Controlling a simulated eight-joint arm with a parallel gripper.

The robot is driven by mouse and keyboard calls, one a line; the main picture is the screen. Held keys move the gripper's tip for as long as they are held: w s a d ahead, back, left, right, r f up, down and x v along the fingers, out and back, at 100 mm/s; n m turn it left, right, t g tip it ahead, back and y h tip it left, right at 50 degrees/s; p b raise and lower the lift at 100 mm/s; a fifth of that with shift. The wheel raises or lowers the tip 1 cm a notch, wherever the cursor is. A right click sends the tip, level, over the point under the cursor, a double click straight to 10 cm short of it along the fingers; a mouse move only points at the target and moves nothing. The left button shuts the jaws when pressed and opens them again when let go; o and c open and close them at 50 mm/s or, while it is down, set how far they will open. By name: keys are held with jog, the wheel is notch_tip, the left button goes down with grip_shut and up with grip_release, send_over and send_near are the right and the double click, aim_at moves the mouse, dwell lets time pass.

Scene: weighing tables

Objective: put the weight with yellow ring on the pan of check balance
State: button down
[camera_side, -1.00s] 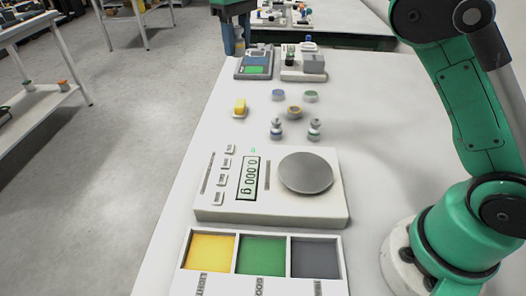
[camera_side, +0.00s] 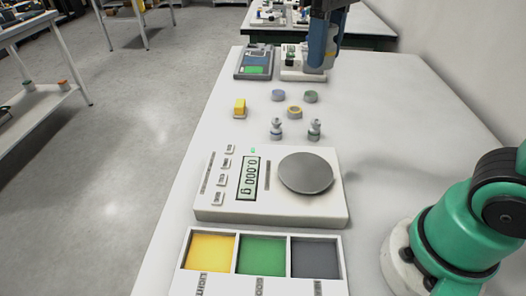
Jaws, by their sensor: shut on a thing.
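My gripper (camera_side: 322,62) is at the back right, pointing down over the small white balance (camera_side: 291,75). It is shut on a small grey weight with a trace of yellow (camera_side: 330,60), mostly hidden by the fingers. The weight is over or at the balance's grey pan, which the gripper largely covers; I cannot tell whether they touch. Two knobbed grey weights (camera_side: 277,129) (camera_side: 315,129) stand on the table behind the large balance.
The large balance (camera_side: 325,209) reads 0.000 g, its round pan empty. A three-part tray (camera_side: 290,234) lies in front.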

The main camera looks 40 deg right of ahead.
aim_at(305, 170)
notch_tip(305, 170, down, 20)
jog(key=shift+r, duration=0.25)
dwell(0.4)
jog(key=shift+f, duration=0.1)
jog(key=c, duration=0.5)
grip_release()
notch_tip(305, 170, up, 12)
jog(key=shift+w+d+f+m+t, duration=0.25)
jog(key=shift+d+f+t, duration=0.35)
jog(key=shift+t, duration=0.6)
jog(key=shift+w+d+f+m+t, duration=0.3)
jog(key=shift+f+t, duration=0.55)
jog(key=shift+t, duration=0.35)
jog(key=shift+w+d+f+m+t, duration=0.2)
jog(key=shift+d+f+t, duration=0.4)
jog(key=shift+t, duration=0.6)
jog(key=shift+a+f, duration=0.1)
